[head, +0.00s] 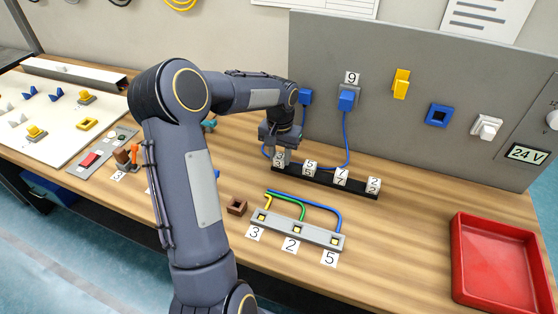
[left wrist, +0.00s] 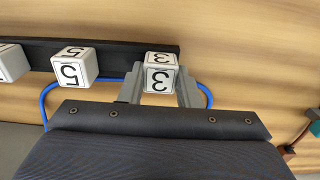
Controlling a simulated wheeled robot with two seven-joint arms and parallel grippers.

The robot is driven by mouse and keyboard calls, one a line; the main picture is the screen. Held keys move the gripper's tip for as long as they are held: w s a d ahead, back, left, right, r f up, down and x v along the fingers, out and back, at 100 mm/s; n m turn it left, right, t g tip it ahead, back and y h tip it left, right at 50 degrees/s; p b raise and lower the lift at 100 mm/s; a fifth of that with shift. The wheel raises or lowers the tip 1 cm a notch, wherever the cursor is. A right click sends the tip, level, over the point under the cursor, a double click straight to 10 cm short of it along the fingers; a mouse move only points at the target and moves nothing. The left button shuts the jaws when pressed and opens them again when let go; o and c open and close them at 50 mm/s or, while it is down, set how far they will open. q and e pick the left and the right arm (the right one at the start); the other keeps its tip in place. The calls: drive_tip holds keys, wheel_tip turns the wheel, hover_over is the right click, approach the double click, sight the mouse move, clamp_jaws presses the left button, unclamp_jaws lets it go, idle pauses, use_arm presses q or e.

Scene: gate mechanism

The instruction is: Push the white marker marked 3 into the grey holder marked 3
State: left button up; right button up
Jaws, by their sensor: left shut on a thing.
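The white marker marked 3 (head: 279,159) is a white cube at the left end of the black rack in the head view. It also shows in the left wrist view (left wrist: 160,73) with its 3s visible. My left gripper (left wrist: 160,88) is shut on it, a finger on each side, pointing down from above. I cannot tell whether the cube touches the rack. The grey holder marked 3 (head: 262,217) is the left socket of a grey strip nearer the front, with a yellow wire and a 3 label (head: 255,233) before it. My right gripper is not in view.
The black rack (head: 325,183) also holds white cubes marked 5 (head: 309,167), 7 (head: 341,176) and 2 (head: 373,186). A small brown block (head: 237,206) lies left of the grey strip. A red tray (head: 458,260) stands at right. A grey panel (head: 420,75) rises behind.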

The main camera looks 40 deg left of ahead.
sight(280, 156)
use_arm(q)
drive_tip(key=shift+r+p, duration=0.3)
drive_tip(key=shift+r, duration=0.1)
idle(0.3)
drive_tip(key=shift+r+p, duration=1.9)
drive_tip(key=shift+r, duration=0.6)
